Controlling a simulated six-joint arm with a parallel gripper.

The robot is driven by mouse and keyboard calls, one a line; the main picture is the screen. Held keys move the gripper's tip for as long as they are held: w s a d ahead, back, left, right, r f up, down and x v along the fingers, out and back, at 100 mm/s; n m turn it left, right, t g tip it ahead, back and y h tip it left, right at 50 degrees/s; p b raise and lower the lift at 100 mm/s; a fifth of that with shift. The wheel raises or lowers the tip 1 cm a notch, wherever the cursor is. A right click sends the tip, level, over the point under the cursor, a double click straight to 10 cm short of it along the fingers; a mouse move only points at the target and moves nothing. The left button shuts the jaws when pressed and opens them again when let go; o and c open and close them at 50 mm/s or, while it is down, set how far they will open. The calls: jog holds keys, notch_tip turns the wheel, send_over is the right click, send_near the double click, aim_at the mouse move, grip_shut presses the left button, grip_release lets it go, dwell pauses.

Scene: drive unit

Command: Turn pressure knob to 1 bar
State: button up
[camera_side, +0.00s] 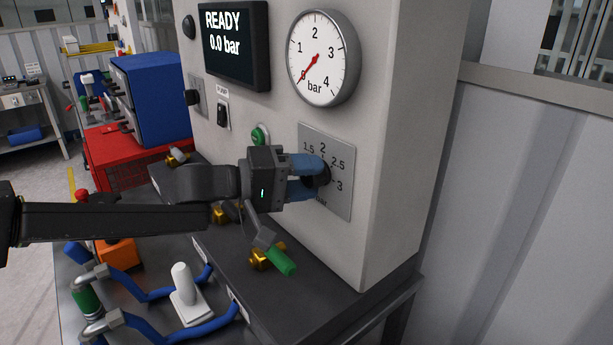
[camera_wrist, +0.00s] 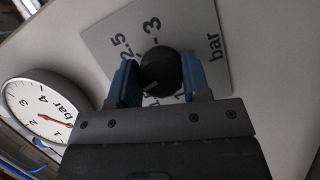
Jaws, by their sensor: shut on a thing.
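The black pressure knob (camera_side: 325,174) sits on a grey scale plate (camera_side: 341,196) marked in bar, with 1.5, 2, 2.5 and 3 readable. My gripper (camera_side: 314,176) is at the knob, its blue fingers shut on it, one on each side. The wrist view shows the knob (camera_wrist: 159,68) between the fingers (camera_wrist: 160,78), with a pale pointer line at its lower left. The number it points at is hard to tell. The gauge (camera_side: 317,62) needle points at the bottom-left end of its scale, at 0. The display (camera_side: 234,45) reads READY, 0.0 bar.
A green button (camera_side: 260,134) and a switch (camera_side: 223,114) are on the panel left of the plate. Below my gripper are brass valves, one with a green handle (camera_side: 284,264), and blue hoses (camera_side: 150,290) on the dark bench. The space right of the cabinet is clear.

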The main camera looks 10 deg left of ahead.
jog(key=n+h, duration=0.1)
jog(key=n, duration=0.3)
jog(key=shift+t+h, duration=0.4)
jog(key=n+t, duration=0.1)
jog(key=n, duration=0.3)
jog(key=shift+h, duration=0.4)
jog(key=n+t, duration=0.2)
jog(key=n, duration=0.3)
jog(key=shift+n+t, duration=1.1)
jog(key=shift+n, duration=1.6)
jog(key=o, duration=0.9)
